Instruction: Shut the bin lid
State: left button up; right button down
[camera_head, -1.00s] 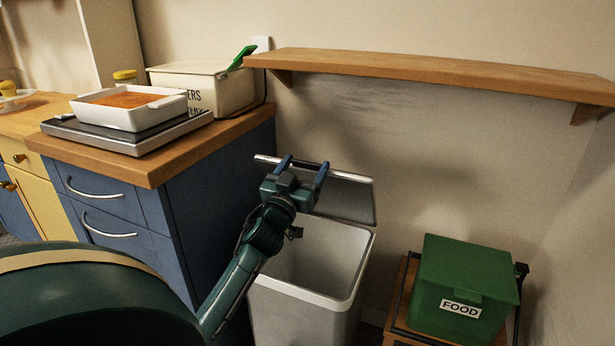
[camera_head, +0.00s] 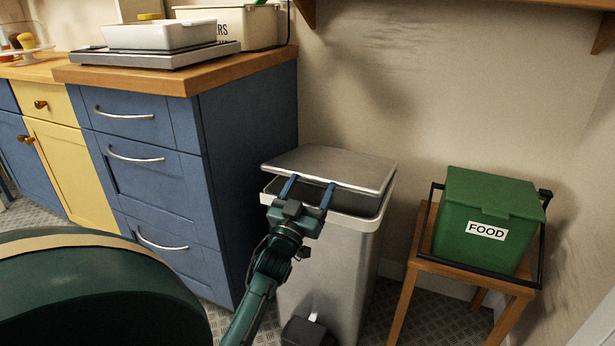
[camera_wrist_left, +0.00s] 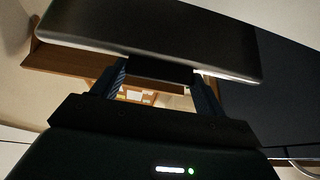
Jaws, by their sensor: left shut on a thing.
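The bin (camera_head: 345,255) is a tall grey box with a pale rim, standing on the floor beside the blue cabinet. Its flat metal lid (camera_head: 335,165) slopes slightly above the opening, with a dark gap at the front and right. My left gripper (camera_head: 309,186) is at the lid's front edge, its blue fingers shut on the lid there. In the left wrist view, the lid (camera_wrist_left: 150,32) spans the top, and a dark part of its edge sits between the fingers (camera_wrist_left: 160,85). The exact contact is dim. My right gripper is not in view.
The blue cabinet (camera_head: 250,160) stands close to the bin's left. A green box marked FOOD (camera_head: 490,215) sits on a wooden stool (camera_head: 405,300) to the right. A pedal (camera_head: 303,330) shows at the bin's foot. The wall is just behind the bin.

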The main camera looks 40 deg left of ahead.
pick_arm(q)
jog(key=shift+s+f+b, duration=0.15)
jog(key=shift+f+b, duration=0.35)
jog(key=shift+f, duration=1.5)
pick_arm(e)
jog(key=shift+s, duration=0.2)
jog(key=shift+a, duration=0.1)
